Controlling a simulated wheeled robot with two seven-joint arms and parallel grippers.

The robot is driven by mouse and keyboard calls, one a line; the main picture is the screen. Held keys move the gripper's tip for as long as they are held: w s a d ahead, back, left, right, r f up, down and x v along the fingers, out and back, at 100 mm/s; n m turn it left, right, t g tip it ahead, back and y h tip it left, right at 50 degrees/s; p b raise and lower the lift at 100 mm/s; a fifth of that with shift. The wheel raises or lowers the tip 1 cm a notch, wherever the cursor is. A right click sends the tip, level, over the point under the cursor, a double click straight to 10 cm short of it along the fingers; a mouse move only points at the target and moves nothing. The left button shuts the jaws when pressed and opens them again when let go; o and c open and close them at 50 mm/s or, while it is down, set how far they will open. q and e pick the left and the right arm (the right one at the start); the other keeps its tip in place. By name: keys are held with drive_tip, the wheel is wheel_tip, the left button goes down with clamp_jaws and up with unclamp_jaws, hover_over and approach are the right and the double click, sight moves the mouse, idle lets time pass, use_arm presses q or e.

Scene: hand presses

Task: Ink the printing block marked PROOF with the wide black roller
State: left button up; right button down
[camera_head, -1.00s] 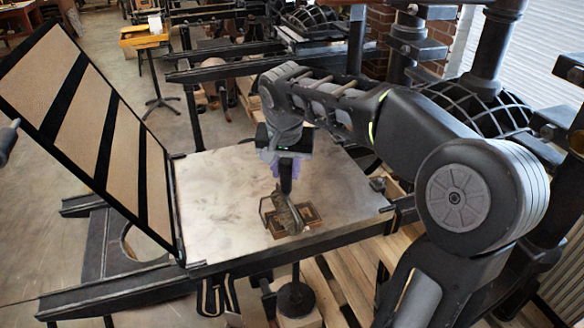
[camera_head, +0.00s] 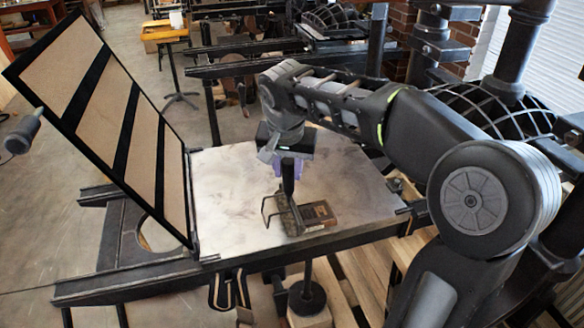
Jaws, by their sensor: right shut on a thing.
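The printing block (camera_head: 318,213) lies on the pale press bed, near its front right part. It looks dark with a brownish top; its PROOF marking is too small to read. My right gripper (camera_head: 288,170) is shut on the upright handle of the black roller (camera_head: 291,219), whose wire frame juts out to the left. The roller is low, at the block's left end; I cannot tell whether it touches the block or the bed. My left gripper is not in view.
The press bed (camera_head: 232,205) is otherwise clear. A hinged frame with tan panels (camera_head: 85,85) stands tilted up at its left. A grey-ended handle (camera_head: 22,132) juts out at far left. Wooden slats (camera_head: 370,275) lie below right; other presses stand behind.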

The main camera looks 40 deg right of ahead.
drive_tip(key=shift+d, duration=0.1)
drive_tip(key=d, duration=0.1)
drive_tip(key=s+d, duration=0.1)
drive_tip(key=d, duration=0.1)
idle(0.5)
drive_tip(key=shift+s+d, duration=0.1)
drive_tip(key=shift+d, duration=0.05)
drive_tip(key=shift+s+d, duration=0.25)
drive_tip(key=shift+d, duration=0.5)
drive_tip(key=shift+s+d, duration=0.25)
drive_tip(key=shift+d, duration=0.5)
drive_tip(key=shift+s+d, duration=0.3)
drive_tip(key=shift+d, duration=0.5)
drive_tip(key=shift+s+d, duration=0.25)
drive_tip(key=shift+d, duration=0.55)
drive_tip(key=shift+a, duration=0.1)
